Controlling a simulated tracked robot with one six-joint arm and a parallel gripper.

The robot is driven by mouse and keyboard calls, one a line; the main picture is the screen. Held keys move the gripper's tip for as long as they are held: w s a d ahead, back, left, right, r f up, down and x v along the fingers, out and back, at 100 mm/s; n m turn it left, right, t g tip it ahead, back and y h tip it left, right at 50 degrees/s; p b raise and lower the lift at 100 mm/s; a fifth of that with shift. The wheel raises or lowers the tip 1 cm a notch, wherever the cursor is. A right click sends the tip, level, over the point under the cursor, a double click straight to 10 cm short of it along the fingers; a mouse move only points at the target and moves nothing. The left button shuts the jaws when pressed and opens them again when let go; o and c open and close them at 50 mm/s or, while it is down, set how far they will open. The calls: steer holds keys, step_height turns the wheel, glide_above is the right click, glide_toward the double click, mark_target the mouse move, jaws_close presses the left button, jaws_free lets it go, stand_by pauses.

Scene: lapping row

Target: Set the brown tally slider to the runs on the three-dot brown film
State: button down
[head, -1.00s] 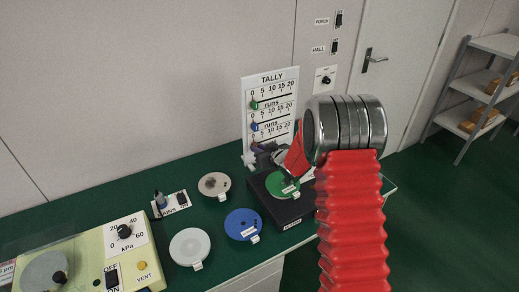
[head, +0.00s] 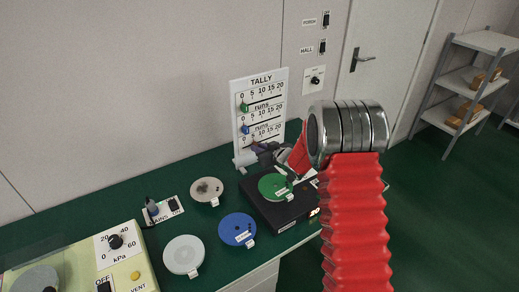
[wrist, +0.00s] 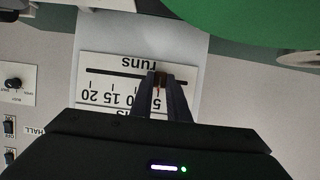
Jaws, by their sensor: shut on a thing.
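The white tally board (head: 263,98) stands upright at the back of the green bench. Its green slider (head: 244,107) and blue slider (head: 245,129) sit near the low end of the upper rows. In the wrist view my gripper (wrist: 161,84) is shut on the brown slider (wrist: 160,77), in the slot of an upside-down "runs" row. The slider is close to the 5; the 0 is hidden by a finger. In the head view my gripper (head: 263,150) covers the lowest row. A pale brownish disc (head: 206,190) with dark marks lies on the bench; its tag is unreadable.
A green disc (head: 273,186) sits on a black box (head: 289,211) under my arm. A blue disc (head: 238,229) and a pale grey disc (head: 183,254) lie nearby. A cream kPa panel (head: 130,277) stands at front left. Wall switches and a door are at right.

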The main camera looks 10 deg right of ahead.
steer(key=c, duration=1.7)
jaws_free()
steer(key=shift+s+r, duration=0.1)
steer(key=shift+s, duration=0.05)
steer(key=v, duration=1.3)
steer(key=shift+s+d, duration=0.2)
steer(key=shift+r, duration=0.15)
